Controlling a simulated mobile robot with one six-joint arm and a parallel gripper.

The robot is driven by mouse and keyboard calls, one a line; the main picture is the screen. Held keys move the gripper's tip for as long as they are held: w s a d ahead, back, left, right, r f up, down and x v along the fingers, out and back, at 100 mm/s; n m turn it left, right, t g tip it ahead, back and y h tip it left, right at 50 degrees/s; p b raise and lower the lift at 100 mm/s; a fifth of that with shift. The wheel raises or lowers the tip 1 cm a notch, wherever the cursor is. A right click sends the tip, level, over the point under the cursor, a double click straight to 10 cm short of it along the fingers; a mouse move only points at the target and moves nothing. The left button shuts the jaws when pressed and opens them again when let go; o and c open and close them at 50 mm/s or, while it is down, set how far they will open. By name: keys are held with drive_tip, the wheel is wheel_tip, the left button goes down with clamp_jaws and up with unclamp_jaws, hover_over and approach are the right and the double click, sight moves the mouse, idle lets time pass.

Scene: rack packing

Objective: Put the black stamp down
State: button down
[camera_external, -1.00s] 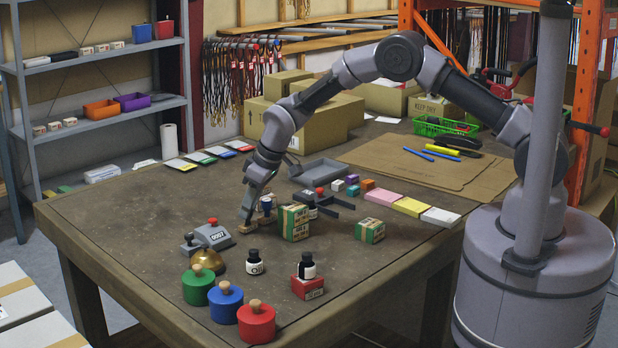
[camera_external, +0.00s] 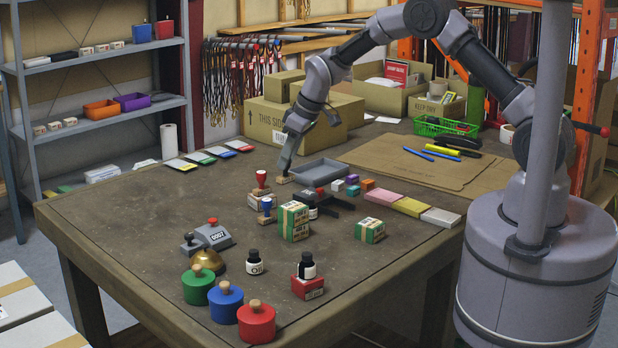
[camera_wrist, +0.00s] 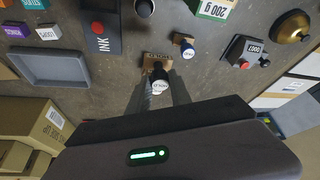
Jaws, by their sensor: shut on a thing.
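My gripper (camera_external: 286,171) is shut on the black stamp (camera_wrist: 158,74), pointing down beside the left end of the grey tray. The stamp's wooden base (camera_external: 284,179) shows below the fingertips, close to the table top; I cannot tell whether it touches. In the wrist view the dark handle with a round white label sits between the fingers. A red-handled stamp (camera_external: 261,184) and a blue-handled stamp (camera_external: 266,208) stand on the table in front of the gripper. The blue one also shows in the wrist view (camera_wrist: 186,48).
The grey tray (camera_external: 321,172) lies just right of the gripper, with cardboard boxes (camera_external: 318,120) behind. Green-and-tan boxes (camera_external: 294,222), a numbering stamp (camera_external: 213,234) and ink bottles (camera_external: 254,262) stand nearer the front.

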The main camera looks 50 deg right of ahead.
wheel_tip(320, 180, down, 9)
drive_tip(key=b, duration=0.3)
drive_tip(key=shift+r, duration=0.1)
drive_tip(key=shift+f, duration=0.3)
drive_tip(key=c, duration=1.2)
unclamp_jaws()
drive_tip(key=shift+r, duration=0.1)
drive_tip(key=shift+o, duration=0.2)
drive_tip(key=shift+r, duration=0.1)
